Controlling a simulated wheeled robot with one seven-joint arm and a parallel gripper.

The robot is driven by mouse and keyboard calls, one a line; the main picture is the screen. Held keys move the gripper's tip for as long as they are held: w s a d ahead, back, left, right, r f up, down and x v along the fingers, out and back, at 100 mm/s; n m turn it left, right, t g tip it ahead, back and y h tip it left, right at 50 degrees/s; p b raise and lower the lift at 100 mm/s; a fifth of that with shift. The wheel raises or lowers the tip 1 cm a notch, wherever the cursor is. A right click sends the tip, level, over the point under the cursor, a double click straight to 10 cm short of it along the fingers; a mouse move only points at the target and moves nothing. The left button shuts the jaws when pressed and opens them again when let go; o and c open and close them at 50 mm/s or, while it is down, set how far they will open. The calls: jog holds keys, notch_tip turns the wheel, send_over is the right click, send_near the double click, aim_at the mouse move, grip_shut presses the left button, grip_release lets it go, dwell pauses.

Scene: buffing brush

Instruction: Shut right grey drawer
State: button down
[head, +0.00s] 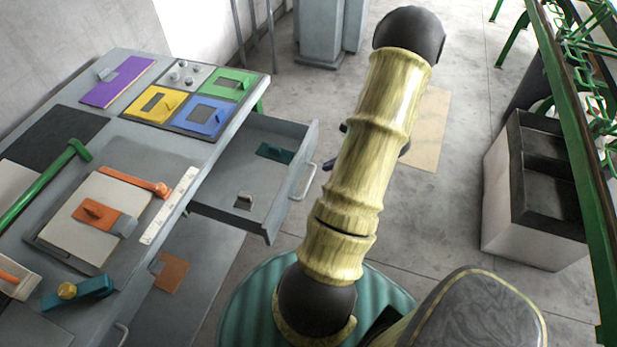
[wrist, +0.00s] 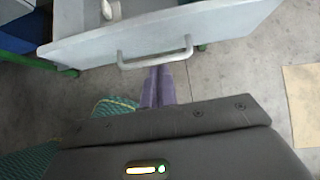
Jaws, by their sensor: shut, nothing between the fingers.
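The right grey drawer (head: 222,180) stands pulled out from the grey workbench in the head view. Its front panel (head: 288,185) carries a pale bar handle (head: 304,182). In the wrist view the drawer front (wrist: 215,32) spans the top, with the handle (wrist: 155,60) below its middle. My gripper (wrist: 159,72) is shut and empty, its purple fingers together and their tips at the handle's lower edge in the picture. I cannot tell whether they touch it. In the head view my arm hides most of the gripper, just right of the drawer front.
The drawer holds a teal piece (head: 275,153) and a small grey piece (head: 243,201). The workbench (head: 185,150) bears coloured panels and tools. A dark-topped white bin (head: 525,215) and green metal framing (head: 580,130) stand at right. The floor between is mostly clear.

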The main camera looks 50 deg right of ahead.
aim_at(299, 176)
jog(key=shift+f, duration=0.15)
jog(key=x, duration=0.9)
jog(key=shift+w+f, duration=0.25)
jog(key=shift+w, duration=0.1)
jog(key=shift+w, duration=0.1)
